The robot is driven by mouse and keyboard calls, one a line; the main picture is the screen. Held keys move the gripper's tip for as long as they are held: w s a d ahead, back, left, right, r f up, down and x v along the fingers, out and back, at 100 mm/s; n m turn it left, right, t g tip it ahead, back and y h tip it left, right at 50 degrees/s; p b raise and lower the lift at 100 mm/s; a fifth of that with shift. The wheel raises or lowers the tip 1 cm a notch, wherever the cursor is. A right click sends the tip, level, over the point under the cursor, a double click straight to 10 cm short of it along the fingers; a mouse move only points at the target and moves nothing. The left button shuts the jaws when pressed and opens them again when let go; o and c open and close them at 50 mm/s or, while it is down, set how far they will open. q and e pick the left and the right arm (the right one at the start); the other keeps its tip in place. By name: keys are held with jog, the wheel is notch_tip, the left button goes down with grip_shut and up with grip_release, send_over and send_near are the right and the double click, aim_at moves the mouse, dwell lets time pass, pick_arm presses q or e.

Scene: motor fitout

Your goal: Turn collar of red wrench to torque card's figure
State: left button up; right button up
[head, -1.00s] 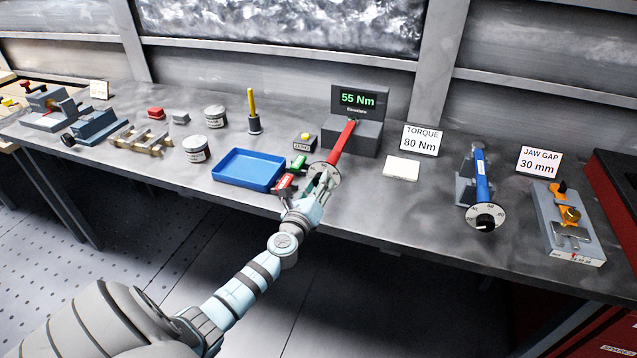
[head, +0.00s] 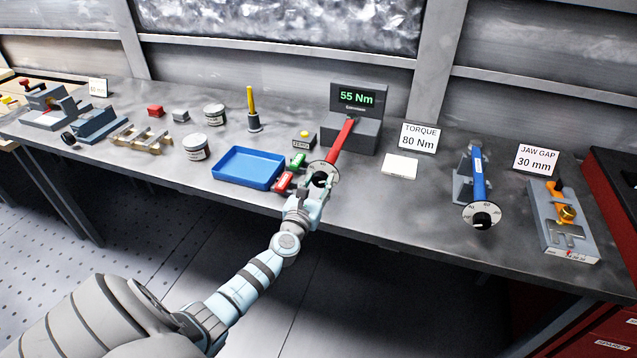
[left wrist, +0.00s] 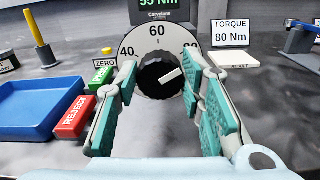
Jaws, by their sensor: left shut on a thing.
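The red wrench (head: 341,140) runs from the grey test block toward the bench's front edge in the head view. Its near end has a white dial with a black collar knob (left wrist: 158,78). In the left wrist view the dial shows 40, 60 and a partly hidden 80; the knob's white mark tilts to the upper right, toward the 80 side. My left gripper (head: 319,184) is shut on the knob, one green-padded finger on each side. The torque card (head: 418,138) reads 80 Nm. The display (head: 356,98) reads 55 Nm. My right gripper is out of view.
A blue tray (head: 248,168), red REJECT block (left wrist: 75,117), green block (head: 298,160) and ZERO button box (head: 303,141) lie left of the dial.

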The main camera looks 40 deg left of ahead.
pick_arm(q)
jog(key=shift+f, duration=0.1)
jog(key=o, duration=1.1)
jog(key=shift+o, duration=0.2)
jog(key=shift+s, duration=0.1)
jog(key=v, duration=1.2)
